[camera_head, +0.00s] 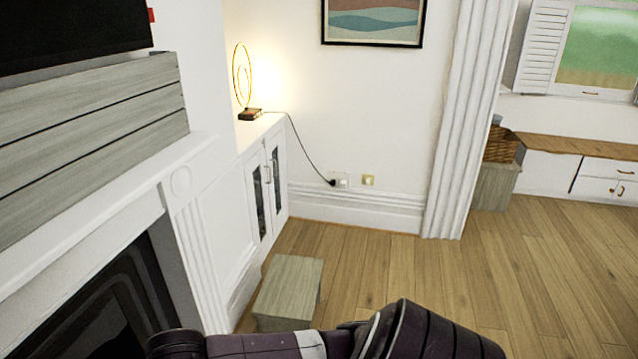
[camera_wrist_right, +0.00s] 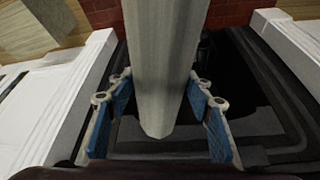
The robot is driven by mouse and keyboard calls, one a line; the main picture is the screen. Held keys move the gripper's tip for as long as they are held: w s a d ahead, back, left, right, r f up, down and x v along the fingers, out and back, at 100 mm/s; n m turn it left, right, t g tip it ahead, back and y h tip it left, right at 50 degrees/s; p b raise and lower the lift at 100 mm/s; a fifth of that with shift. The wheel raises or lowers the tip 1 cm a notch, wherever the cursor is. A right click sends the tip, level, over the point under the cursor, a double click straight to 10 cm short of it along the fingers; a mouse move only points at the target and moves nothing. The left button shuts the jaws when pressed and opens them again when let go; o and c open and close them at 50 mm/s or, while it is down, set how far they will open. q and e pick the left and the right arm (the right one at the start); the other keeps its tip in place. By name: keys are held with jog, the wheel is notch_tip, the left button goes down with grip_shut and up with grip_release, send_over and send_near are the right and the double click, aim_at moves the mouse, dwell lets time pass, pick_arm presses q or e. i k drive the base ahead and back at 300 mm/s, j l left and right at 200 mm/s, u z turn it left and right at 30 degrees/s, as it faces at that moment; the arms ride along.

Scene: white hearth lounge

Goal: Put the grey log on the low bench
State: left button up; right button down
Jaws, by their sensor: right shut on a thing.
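The grey log (camera_wrist_right: 160,50) is a long, pale piece that runs from the top of the right wrist view down between my fingers. My right gripper (camera_wrist_right: 158,100) has its blue pads on both sides of the log and is shut on it. In the head view my right arm crosses the bottom edge, and its gripper and the log are out of sight. The low bench (camera_head: 290,283) is a small grey-brown wooden one on the floor, beside the white cabinet and just beyond my arm. Its top looks bare. My left gripper is not in view.
The white fireplace surround (camera_head: 181,220) and dark firebox (camera_head: 95,310) are at the left. A cabinet (camera_head: 262,185) with a lit lamp (camera_head: 243,80) stands behind the bench. A fluted column (camera_head: 462,130) rises at centre right. The wooden floor (camera_head: 400,275) right of the bench is clear.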

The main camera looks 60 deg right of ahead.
aim_at(292, 278)
jog(key=i+l+z, duration=0.2)
jog(key=l+z, duration=0.15)
jog(key=i+l+z, duration=0.35)
jog(key=l, duration=0.15)
jog(key=i+l+z, duration=0.15)
jog(key=l+z, duration=0.15)
jog(key=i+l+z, duration=0.1)
jog(key=i+l, duration=0.95)
jog(key=i, duration=0.05)
